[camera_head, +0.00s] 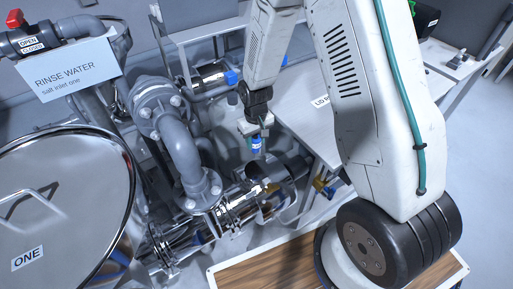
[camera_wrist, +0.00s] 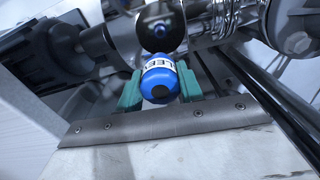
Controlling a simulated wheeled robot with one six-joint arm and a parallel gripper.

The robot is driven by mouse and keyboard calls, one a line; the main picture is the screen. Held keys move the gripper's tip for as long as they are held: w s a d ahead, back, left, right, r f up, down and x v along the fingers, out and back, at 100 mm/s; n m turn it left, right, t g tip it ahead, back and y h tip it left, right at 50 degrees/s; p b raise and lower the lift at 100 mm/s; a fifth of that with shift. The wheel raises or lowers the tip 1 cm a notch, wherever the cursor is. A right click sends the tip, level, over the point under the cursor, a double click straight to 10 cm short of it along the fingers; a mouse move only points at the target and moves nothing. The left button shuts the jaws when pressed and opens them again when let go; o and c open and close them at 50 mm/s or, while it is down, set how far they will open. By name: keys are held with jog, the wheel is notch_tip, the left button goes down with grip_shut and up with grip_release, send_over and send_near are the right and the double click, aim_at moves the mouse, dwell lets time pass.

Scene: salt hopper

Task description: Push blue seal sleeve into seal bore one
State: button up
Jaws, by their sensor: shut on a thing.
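The blue seal sleeve (camera_head: 256,146) hangs below my gripper (camera_head: 255,133) in the head view, above the metal pipework. In the wrist view the sleeve (camera_wrist: 159,77) carries a white band with dark letters and sits between the two teal fingertips of my gripper (camera_wrist: 159,88), which is shut on it. A dark round part (camera_wrist: 161,27) with a metal body shows just beyond the sleeve in the wrist view. I cannot tell whether it is seal bore one, or whether the sleeve touches it.
A steel hopper lid marked ONE (camera_head: 60,215) is at the left. A grey bent pipe (camera_head: 180,145) stands close to the left of my gripper. A white bench (camera_head: 310,115) lies to the right, and a wood-topped board (camera_head: 290,262) lies below.

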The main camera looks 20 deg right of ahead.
jog(key=shift+s+a+f+n, duration=0.1)
jog(key=shift+s+f+n, duration=0.2)
jog(key=shift+s+f, duration=0.75)
jog(key=shift+s+r, duration=0.1)
jog(key=shift+f, duration=2.85)
jog(key=shift+f, duration=2.1)
jog(key=o, duration=1.8)
jog(key=shift+r, duration=0.15)
jog(key=shift+r, duration=2.9)
